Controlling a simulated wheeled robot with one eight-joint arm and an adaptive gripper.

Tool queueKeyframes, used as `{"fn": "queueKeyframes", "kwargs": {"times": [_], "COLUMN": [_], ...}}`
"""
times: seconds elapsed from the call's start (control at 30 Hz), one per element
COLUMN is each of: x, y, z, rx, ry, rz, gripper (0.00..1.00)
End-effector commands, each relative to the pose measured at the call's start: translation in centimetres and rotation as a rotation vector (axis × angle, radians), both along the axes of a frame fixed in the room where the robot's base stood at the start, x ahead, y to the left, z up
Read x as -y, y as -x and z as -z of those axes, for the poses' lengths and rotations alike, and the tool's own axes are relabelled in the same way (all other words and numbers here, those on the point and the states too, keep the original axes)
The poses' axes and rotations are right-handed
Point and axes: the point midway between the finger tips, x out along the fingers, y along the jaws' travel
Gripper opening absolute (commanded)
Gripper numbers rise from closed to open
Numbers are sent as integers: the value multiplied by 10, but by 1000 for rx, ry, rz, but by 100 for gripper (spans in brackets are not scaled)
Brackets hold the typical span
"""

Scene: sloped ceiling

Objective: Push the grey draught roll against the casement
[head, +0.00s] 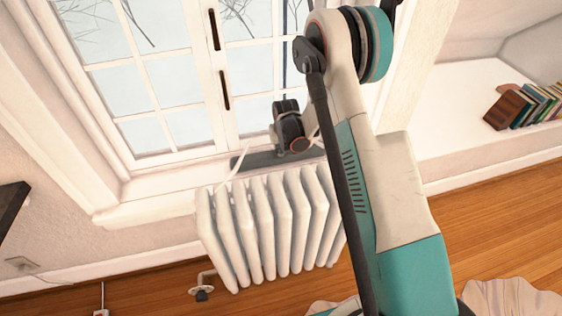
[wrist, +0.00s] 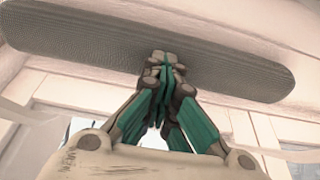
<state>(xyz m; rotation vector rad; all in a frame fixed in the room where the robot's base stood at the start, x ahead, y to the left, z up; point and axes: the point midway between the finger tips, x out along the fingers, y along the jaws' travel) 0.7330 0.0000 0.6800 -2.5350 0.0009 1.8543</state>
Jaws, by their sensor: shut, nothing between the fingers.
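The grey draught roll (head: 255,160) lies along the white window sill, behind the radiator top and in front of the casement (head: 170,80). In the wrist view the roll (wrist: 75,38) spans the top as a long, ribbed grey bar with rounded ends. My gripper (wrist: 160,62) is shut and empty, its fingertips overlapping the middle of the roll. I cannot tell whether they touch it. In the head view the fingertips are hidden behind my wrist, and my arm covers the right side. Whether the roll touches the casement is unclear.
A white radiator (head: 270,225) stands below the sill, close under my wrist. Books (head: 525,105) stand on a white ledge at the right. Wooden floor (head: 490,215) is open at the right, with a pale ruffled thing (head: 510,297) on it.

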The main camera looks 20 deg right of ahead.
Motion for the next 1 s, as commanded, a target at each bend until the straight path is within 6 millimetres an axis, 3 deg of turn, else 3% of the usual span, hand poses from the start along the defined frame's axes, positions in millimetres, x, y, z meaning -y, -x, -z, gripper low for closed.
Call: {"fn": "queueKeyframes", "kwargs": {"times": [0.63, 1.0], "x": [0, 0], "y": [-11, -9], "z": [4, -30], "rx": [3, 1], "ry": [0, 0], "rz": [-1, -1], "gripper": [0, 0]}}
